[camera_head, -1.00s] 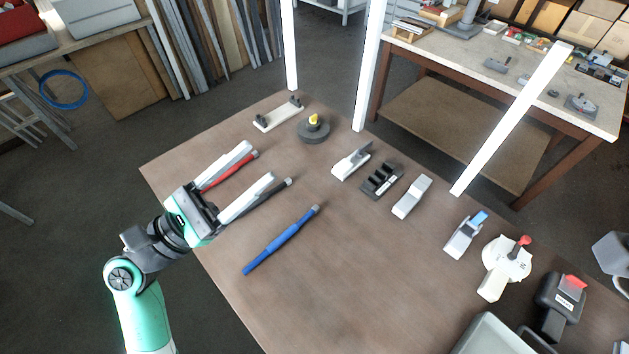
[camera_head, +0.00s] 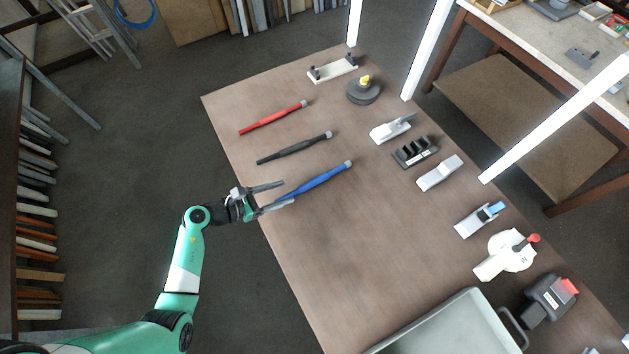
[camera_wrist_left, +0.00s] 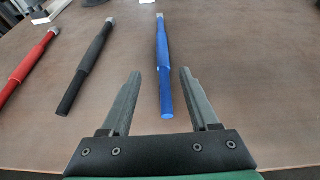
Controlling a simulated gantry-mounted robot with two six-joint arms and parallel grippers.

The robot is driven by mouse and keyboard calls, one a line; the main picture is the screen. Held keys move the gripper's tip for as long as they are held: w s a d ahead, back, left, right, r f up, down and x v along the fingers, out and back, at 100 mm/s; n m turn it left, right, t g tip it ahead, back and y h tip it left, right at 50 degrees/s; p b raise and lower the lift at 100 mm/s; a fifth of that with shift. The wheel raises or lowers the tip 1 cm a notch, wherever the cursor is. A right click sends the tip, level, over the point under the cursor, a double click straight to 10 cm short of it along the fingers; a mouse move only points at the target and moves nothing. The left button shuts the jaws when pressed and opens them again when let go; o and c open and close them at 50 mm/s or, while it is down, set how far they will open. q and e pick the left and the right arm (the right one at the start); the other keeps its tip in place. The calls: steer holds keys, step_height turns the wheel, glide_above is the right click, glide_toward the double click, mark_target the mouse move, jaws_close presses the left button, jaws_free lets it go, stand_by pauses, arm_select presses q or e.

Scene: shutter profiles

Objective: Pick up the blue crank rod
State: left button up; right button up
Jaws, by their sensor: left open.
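The blue crank rod (camera_head: 321,180) lies on the brown table, slanting from near the table's left edge up to the right, with a grey tip at its far end. My left gripper (camera_head: 286,193) is at the rod's near end, over the table's left edge. In the left wrist view the gripper (camera_wrist_left: 157,88) is open, and the blue rod (camera_wrist_left: 163,62) runs between its fingers, nearer the right one. I see no contact. My right gripper is not in view.
A black rod (camera_head: 292,149) and a red rod (camera_head: 272,119) lie beyond the blue one. A grey tray (camera_head: 400,346) stands at the table's front. Several devices, including a grey-white block (camera_head: 440,173), line the right side. The table's middle is clear.

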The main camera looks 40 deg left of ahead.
mark_target(301, 188)
arm_select(q)
steer(key=x, duration=0.6)
steer(key=shift+w+d+f, duration=0.1)
steer(key=shift+w+d, duration=0.15)
steer(key=shift+d, duration=0.1)
jaws_close()
